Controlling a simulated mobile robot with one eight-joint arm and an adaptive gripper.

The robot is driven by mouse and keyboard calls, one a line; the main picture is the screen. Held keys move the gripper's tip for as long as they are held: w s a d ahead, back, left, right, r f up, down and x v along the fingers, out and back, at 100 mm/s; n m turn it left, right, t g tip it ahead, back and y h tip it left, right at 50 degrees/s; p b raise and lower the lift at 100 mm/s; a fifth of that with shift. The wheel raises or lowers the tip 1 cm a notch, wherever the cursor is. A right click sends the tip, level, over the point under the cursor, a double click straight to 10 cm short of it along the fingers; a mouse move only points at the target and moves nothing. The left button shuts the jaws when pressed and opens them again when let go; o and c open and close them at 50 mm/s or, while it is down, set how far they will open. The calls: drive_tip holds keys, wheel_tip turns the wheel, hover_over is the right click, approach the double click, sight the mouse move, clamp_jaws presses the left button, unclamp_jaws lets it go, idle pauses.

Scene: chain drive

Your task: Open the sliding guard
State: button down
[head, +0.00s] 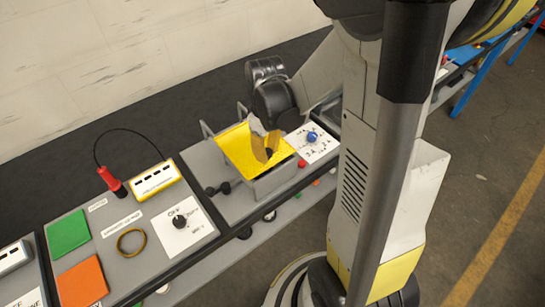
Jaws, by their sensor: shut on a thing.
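The sliding guard appears to be the bright yellow, angled cover (238,150) on a grey unit on the bench in the head view. Grey bars stand up at its back and left. My arm reaches in from the upper right, and its black end, my gripper (268,138), is low at the guard's right part. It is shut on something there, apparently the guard. My fingertips and the exact grip are hard to make out. A brownish, rounded shape shows at this spot. I cannot tell how far the guard has slid.
Right of the guard is a white panel with a blue knob (312,137) and a red button (302,163). To the left are a dial panel (180,222), a yellow box (155,181), a red-handled cabled tool (112,182), and green and orange pads. A wall stands behind the bench.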

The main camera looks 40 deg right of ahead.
sight(242, 133)
drive_tip(key=w, duration=0.9)
drive_tip(key=w+b, duration=0.1)
drive_tip(key=w, duration=0.3)
drive_tip(key=shift+w+a, duration=0.2)
drive_tip(key=shift+a, duration=0.05)
drive_tip(key=c, duration=1.1)
unclamp_jaws()
drive_tip(key=shift+c, duration=0.2)
wheel_tip(242, 133, up, 12)
